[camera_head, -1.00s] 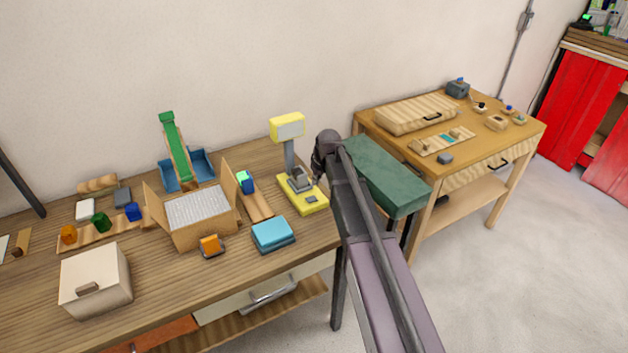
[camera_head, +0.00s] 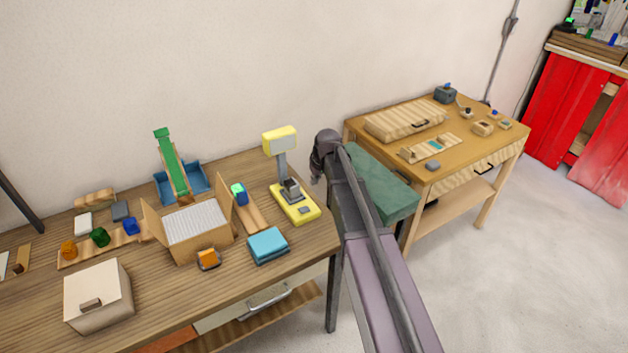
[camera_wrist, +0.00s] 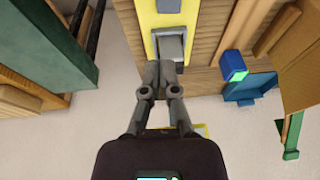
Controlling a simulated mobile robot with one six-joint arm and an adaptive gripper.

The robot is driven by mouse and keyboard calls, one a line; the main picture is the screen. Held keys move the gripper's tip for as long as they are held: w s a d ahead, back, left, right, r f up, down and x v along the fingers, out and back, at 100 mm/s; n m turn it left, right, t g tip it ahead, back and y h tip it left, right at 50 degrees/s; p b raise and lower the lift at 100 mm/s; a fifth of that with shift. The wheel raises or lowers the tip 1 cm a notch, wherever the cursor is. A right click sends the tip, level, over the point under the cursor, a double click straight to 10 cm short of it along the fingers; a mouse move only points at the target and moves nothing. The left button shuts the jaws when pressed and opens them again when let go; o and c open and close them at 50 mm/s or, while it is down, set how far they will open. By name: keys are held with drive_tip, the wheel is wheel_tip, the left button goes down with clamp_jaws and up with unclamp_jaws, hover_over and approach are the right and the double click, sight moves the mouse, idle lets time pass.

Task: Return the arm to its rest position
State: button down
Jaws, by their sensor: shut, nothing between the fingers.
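My gripper (camera_wrist: 160,72) shows in the wrist view with its two fingers together, shut and empty. In the head view my arm extends from the bottom right up to the dark wrist beside the right end of the wooden workbench (camera_head: 160,290). The fingers are hidden there. The yellow scale (camera_head: 296,203) stands upright on the bench just left of the wrist, with the grey block (camera_head: 291,187) on it.
A green bench (camera_head: 385,187) stands right behind my arm, before a second wooden table (camera_head: 480,135). Left of the scale are an open cardboard box (camera_head: 198,245), a blue stack (camera_head: 268,243) and a white box (camera_head: 98,297). The floor at right is clear.

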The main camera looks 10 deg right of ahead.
idle(0.5)
drive_tip(key=s+d+f+m+g+h, duration=0.1)
drive_tip(key=s+d+m+g+h, duration=0.1)
drive_tip(key=s, duration=2.4)
drive_tip(key=shift+s+d+m+g, duration=0.25)
drive_tip(key=shift+d+m+g, duration=0.15)
drive_tip(key=shift+d+m, duration=0.6)
